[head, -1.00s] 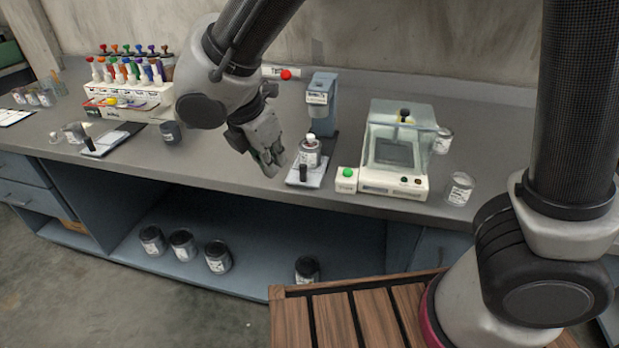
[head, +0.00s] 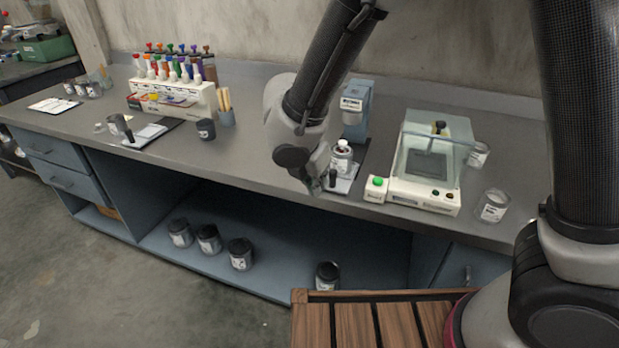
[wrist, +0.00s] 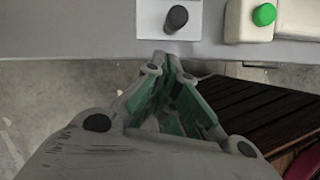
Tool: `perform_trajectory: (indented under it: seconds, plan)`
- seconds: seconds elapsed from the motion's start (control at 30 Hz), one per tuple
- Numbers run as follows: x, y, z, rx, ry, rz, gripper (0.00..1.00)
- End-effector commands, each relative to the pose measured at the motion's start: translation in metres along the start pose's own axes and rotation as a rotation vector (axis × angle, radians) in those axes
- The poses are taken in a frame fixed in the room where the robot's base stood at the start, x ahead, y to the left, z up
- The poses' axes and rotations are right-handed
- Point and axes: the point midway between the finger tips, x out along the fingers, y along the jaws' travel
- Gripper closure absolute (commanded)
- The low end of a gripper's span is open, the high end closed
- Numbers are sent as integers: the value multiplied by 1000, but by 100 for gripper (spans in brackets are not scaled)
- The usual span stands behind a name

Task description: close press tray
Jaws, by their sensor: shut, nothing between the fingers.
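The press (head: 355,112) is a blue-grey upright machine on the bench. Its pale tray (head: 343,186) sticks out at the front, with a black knob (head: 332,178) near its front edge. A labelled can (head: 342,158) stands on the tray under the press head. My gripper (head: 318,182) is just left of the knob at the bench front, partly hidden by my arm. In the wrist view the gripper (wrist: 166,62) is shut and empty, its tips below the tray's front edge (wrist: 150,28) in the picture, apart from the knob (wrist: 177,17).
A glass-hooded machine (head: 430,160) with a green button (head: 377,181) stands right of the tray. A clear labelled jar (head: 492,207) is further right. A dark can (head: 206,130) and a bottle rack (head: 170,97) are left. The bench between can and press is clear.

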Motion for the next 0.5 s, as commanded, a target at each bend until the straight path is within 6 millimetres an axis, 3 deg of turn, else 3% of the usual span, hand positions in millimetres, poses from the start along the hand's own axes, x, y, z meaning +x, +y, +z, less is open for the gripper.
perform_trajectory:
  seconds: [0.2, 0.5]
  plan:
    - [7, 0, 18, 0, 0, 0, 100]
    - [8, 0, 20, -2, 0, 0, 100]
